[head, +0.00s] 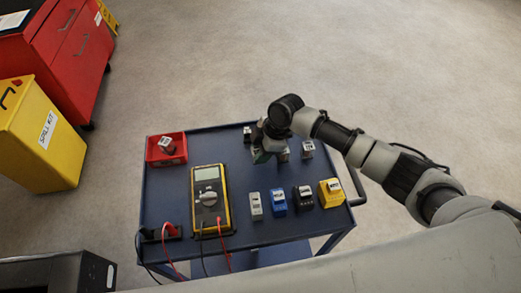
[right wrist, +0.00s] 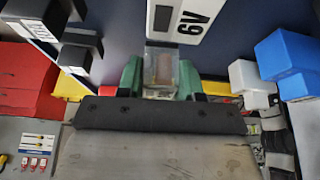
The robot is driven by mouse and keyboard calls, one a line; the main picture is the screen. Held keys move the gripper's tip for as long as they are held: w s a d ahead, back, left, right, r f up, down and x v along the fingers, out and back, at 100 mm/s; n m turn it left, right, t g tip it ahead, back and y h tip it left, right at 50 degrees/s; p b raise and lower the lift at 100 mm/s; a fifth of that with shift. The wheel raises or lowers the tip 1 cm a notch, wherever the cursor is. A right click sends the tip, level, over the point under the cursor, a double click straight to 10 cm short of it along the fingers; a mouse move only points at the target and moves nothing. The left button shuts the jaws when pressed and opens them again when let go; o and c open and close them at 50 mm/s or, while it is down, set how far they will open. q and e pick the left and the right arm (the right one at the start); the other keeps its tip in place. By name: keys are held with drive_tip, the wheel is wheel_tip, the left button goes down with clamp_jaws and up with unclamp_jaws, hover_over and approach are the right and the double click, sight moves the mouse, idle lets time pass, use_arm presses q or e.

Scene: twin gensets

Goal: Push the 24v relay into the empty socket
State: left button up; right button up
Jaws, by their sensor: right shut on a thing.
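My right gripper (head: 264,157) is over the back middle of the blue cart top. In the right wrist view its green fingers (right wrist: 160,78) are shut on a small clear-cased block (right wrist: 160,66), which looks like a relay. No label can be read on it, so I cannot tell whether it is the 24v one. In the head view the gripper and wrist mostly hide it. Small light blocks stand near the gripper, one at its right (head: 308,150). I cannot tell which thing is the empty socket. My left gripper is not in view.
The cart top (head: 210,150) holds a red bin (head: 155,157) with a small block in it. A yellow multimeter (head: 208,182) lies with its leads. A grey block (head: 255,205), blue block (head: 278,202), black block (head: 303,198) and yellow block (head: 330,195) line the front.

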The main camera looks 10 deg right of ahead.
drive_tip(key=shift+r+p, duration=2.9)
drive_tip(key=shift+r, duration=0.4)
drive_tip(key=shift+f, duration=0.1)
